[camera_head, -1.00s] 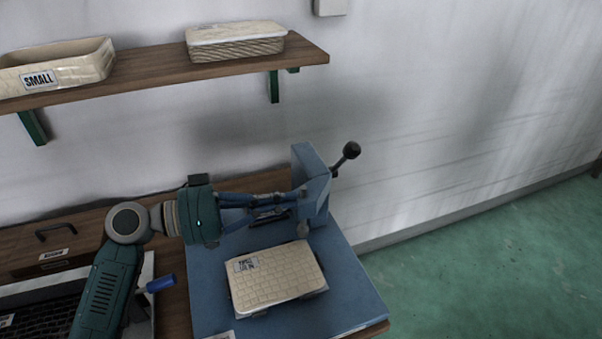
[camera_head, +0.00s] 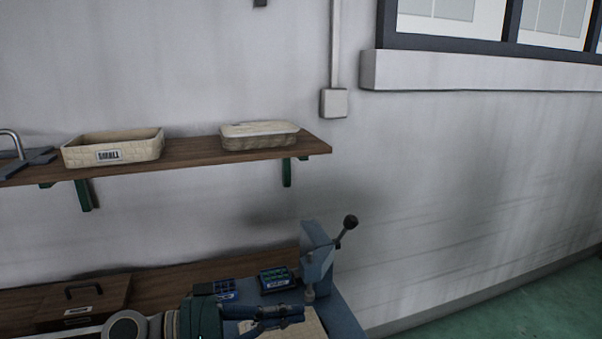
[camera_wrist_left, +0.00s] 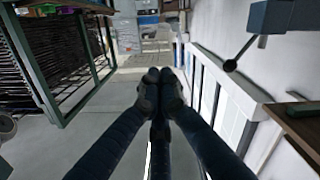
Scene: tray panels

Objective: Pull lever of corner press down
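The blue corner press (camera_head: 317,262) stands at the right end of the bench. Its lever (camera_head: 345,231) points up to the right and ends in a black ball knob. The press and its knob also show at the upper right of the left wrist view (camera_wrist_left: 229,65). My left gripper (camera_head: 298,312) is low in the head view, left of and below the press head, apart from the lever. In the left wrist view its fingertips (camera_wrist_left: 160,88) meet with nothing visible between them. My right gripper is not in view.
Small dark trays (camera_head: 275,279) lie on the bench behind my gripper. A beige panel (camera_head: 284,328) is partly hidden below it. A wall shelf (camera_head: 195,152) holds two beige baskets. A brown box (camera_head: 85,300) sits at left. The space right of the press is clear.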

